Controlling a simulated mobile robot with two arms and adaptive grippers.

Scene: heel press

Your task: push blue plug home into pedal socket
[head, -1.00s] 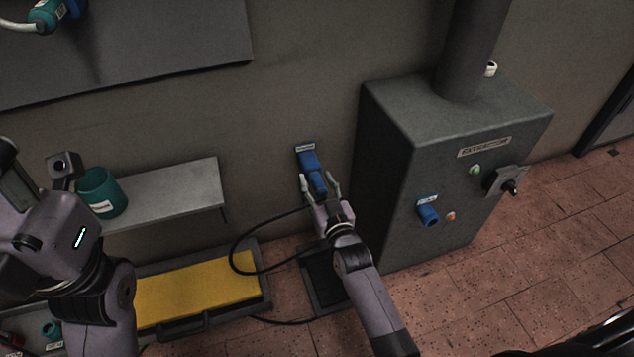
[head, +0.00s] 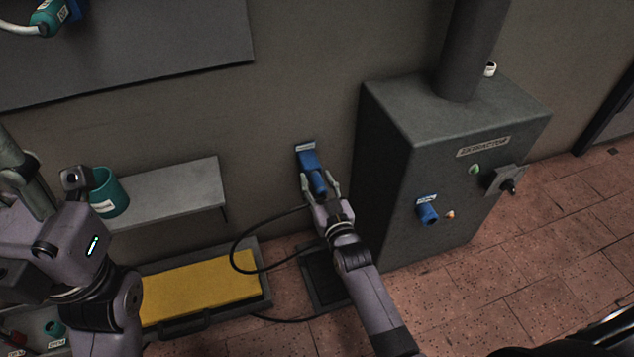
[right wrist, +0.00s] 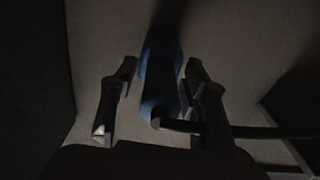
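A blue pedal socket (head: 308,160) with a small label above it is on the wall, left of the grey cabinet. The blue plug (head: 318,182) is lined up at the socket's lower end; I cannot tell how deep it sits. In the right wrist view the plug (right wrist: 163,100) is between my fingers, with a black cable leaving its near end. My right gripper (head: 320,186) is open around the plug. A gap shows between the plug and the left finger; the other finger is close to it, contact unclear. My left arm shows at the left, but its fingertips do not.
The grey extractor cabinet (head: 400,190) stands close to the right of my right gripper, with another blue connector (head: 428,212) on its front. A shelf (head: 180,190) with a teal cup (head: 108,194) is at the left. A yellow-topped pedal (head: 200,288) and looping cable (head: 233,250) lie below.

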